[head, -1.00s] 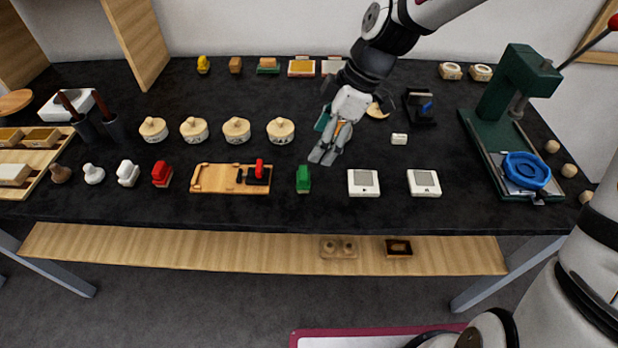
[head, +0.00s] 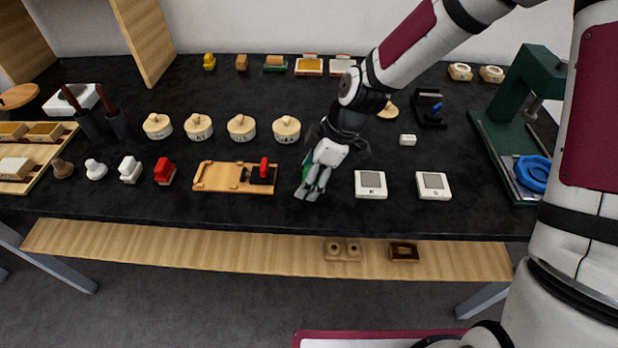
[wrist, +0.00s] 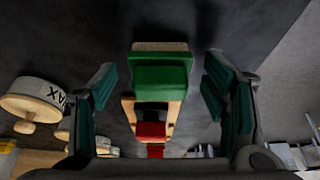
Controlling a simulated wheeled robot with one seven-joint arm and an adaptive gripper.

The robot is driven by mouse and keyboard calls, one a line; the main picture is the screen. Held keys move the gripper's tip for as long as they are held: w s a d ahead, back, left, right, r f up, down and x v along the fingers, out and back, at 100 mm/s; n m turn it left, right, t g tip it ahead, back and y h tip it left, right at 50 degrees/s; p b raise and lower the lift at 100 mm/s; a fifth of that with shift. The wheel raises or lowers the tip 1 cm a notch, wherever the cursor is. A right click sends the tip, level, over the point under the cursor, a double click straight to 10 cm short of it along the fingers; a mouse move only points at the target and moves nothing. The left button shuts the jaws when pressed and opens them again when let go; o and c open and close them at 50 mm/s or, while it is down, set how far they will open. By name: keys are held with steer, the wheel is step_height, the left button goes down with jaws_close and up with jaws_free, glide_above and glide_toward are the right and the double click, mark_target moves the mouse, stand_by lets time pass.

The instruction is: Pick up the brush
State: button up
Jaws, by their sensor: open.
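A green block with a wooden edge (wrist: 160,75) stands on the black table; I cannot tell if it is the brush. In the wrist view it lies between the two teal-padded fingers of my gripper (wrist: 159,92), with dark gaps on both sides. My gripper is open and holds nothing. In the head view my gripper (head: 307,195) is low over the table's front part and hides most of the block. Dark holders (head: 117,124) with reddish-brown handles stand at the left. A tan fan-shaped piece (head: 389,109) lies behind my gripper.
A wooden board (head: 222,177) with a red-and-black piece (head: 262,172) is just left of my gripper. Two white square devices (head: 370,185) are to its right. Several lidded round pots (head: 241,127) stand behind left. A green press (head: 530,95) stands far right.

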mark_target(305, 172)
steer(key=c, duration=1.2)
steer(key=shift+c, duration=0.2)
steer(key=shift+r, duration=0.45)
steer(key=r, duration=0.3)
steer(key=shift+s, duration=0.2)
steer(key=s+d+r+p, duration=0.1)
steer(key=s+d+p, duration=0.1)
steer(key=s, duration=1.3)
steer(key=shift+s+d+p, duration=0.2)
steer(key=shift+s+p, duration=0.05)
steer(key=shift+p, duration=0.5)
